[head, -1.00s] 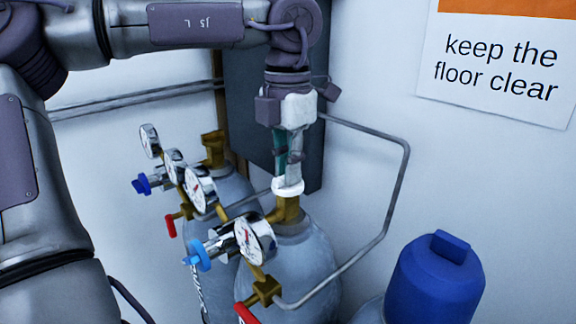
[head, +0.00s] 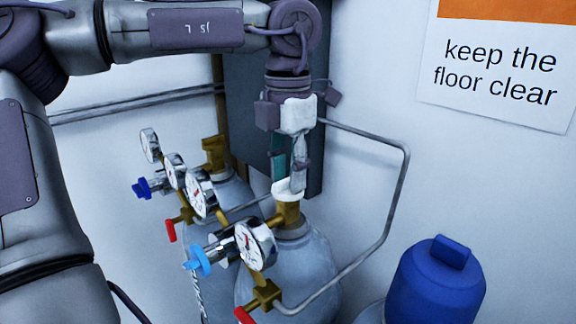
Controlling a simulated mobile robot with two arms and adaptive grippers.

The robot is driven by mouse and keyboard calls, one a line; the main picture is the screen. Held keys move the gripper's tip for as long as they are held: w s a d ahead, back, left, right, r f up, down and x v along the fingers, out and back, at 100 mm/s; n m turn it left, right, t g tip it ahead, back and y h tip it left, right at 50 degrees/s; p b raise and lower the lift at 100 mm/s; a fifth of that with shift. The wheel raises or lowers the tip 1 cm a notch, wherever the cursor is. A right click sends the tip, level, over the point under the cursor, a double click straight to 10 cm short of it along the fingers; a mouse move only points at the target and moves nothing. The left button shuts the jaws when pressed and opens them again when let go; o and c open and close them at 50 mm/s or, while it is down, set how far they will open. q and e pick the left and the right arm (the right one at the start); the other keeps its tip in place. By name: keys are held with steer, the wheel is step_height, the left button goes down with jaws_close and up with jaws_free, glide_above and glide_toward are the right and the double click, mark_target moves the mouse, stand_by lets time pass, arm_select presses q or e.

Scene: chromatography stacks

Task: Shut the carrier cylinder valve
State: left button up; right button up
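The carrier cylinder (head: 290,265) is taken to be the front grey one; no label naming it is readable. A white handwheel (head: 287,190) sits on top of its brass valve (head: 288,214). My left gripper (head: 290,182) points straight down over the handwheel. Its two fingers stand apart with a gap between them, and their tips reach the wheel and partly cover it. Whether both tips touch the wheel I cannot tell. My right gripper is out of view.
A gauge (head: 255,245) with a light blue knob (head: 197,260) sits on the front valve. A second grey cylinder (head: 232,192) stands behind left. A bent pipe (head: 400,190) runs along the wall at right. A blue-capped cylinder (head: 430,285) stands front right.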

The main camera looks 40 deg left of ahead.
mark_target(288, 179)
arm_select(q)
step_height(288, 179, up, 12)
stand_by(0.5)
stand_by(0.5)
